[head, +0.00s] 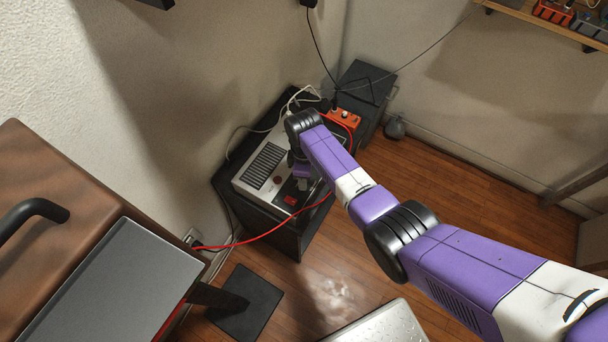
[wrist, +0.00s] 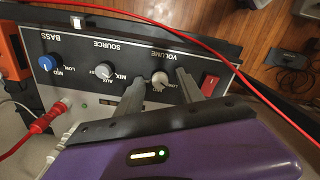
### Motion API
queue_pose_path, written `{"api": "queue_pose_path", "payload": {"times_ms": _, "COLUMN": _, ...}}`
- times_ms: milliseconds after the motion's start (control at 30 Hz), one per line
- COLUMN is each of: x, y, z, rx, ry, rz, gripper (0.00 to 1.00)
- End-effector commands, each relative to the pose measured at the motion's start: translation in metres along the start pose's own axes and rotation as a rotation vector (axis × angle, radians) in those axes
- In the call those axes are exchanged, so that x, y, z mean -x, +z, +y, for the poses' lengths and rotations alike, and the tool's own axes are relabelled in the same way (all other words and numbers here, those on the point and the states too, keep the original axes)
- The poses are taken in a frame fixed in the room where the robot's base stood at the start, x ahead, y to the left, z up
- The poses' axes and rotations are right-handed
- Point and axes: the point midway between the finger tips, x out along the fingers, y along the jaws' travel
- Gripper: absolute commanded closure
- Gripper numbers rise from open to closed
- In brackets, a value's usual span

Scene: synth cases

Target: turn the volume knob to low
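The volume knob (wrist: 160,80) is a small pale knob on the black front panel (wrist: 125,60), under the label VOLUME, which appears upside down in the wrist view. The word LOW is partly visible beside it. I cannot clearly tell where its pointer stands. My gripper (wrist: 160,75) is open, with one grey finger on each side of the knob and a visible gap to it. In the head view the panel belongs to a grey and black amplifier (head: 262,167); my arm hides the knob and the fingertips there.
A source knob (wrist: 104,72) and a blue knob (wrist: 46,63) sit left of the volume knob; a red switch (wrist: 210,82) sits right. A red cable (head: 270,234) loops around the amplifier's front. An orange box (head: 344,117) stands behind. A brown cabinet (head: 60,200) is at left.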

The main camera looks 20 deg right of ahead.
Motion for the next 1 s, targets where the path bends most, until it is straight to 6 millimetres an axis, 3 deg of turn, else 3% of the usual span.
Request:
{"api": "queue_pose_path", "payload": {"times_ms": 267, "x": 0.003, "y": 0.0, "z": 0.0, "rx": -0.001, "ry": 0.001, "rz": 0.001, "gripper": 0.55}}
{"api": "queue_pose_path", "payload": {"times_ms": 733, "x": 0.066, "y": 0.0, "z": 0.001, "rx": 0.0, "ry": 0.002, "rz": 0.001, "gripper": 0.55}}
{"api": "queue_pose_path", "payload": {"times_ms": 1000, "x": 0.078, "y": 0.0, "z": 0.0, "rx": -0.001, "ry": 0.0, "rz": 0.0, "gripper": 0.55}}
